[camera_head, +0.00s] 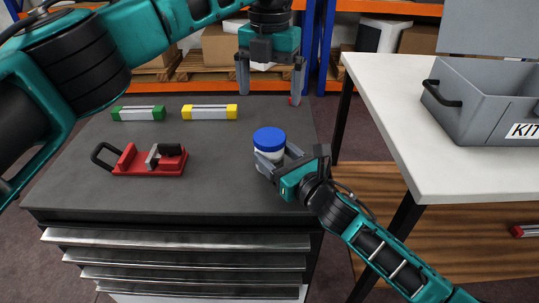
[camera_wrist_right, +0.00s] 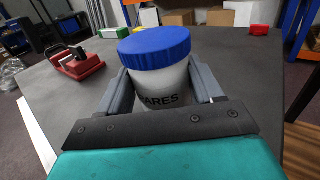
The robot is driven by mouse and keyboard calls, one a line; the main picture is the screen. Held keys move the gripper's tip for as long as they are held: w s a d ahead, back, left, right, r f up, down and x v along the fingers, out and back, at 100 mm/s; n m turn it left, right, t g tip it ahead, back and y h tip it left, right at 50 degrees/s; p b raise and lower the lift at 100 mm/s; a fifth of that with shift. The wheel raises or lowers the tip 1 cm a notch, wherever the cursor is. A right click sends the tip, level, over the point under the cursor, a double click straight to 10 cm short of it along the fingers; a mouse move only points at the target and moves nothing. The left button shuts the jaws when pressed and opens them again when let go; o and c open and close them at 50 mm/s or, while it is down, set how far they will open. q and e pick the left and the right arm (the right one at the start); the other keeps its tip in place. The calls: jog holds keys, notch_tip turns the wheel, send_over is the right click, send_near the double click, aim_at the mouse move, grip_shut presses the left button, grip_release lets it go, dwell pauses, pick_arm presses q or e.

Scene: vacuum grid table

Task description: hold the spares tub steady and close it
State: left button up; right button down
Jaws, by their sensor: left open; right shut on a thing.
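The spares tub is a white tub (camera_wrist_right: 160,84) with dark lettering, and a blue lid (camera_head: 269,139) sits on its top. It stands upright on the dark top of the drawer cabinet, near the right edge. My right gripper (camera_head: 278,160) is shut around the tub's body from the front right, with one finger on each side in the right wrist view. My left gripper (camera_head: 271,79) points down above and behind the tub, open and empty, clear of the lid. Whether the lid is fully seated cannot be told.
A red clamp tool (camera_head: 148,160) lies on the cabinet top (camera_head: 200,192) at left. A green block (camera_head: 138,113) and a yellow block (camera_head: 210,111) lie at the back. A white table (camera_head: 440,165) with a grey kit crate (camera_head: 480,103) stands at right.

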pick_arm(q)
jog(key=shift+r, duration=0.8)
pick_arm(e)
jog(key=shift+c, duration=0.4)
grip_release()
pick_arm(q)
jog(key=shift+r+p, duration=0.5)
pick_arm(e)
jog(key=v, duration=1.3)
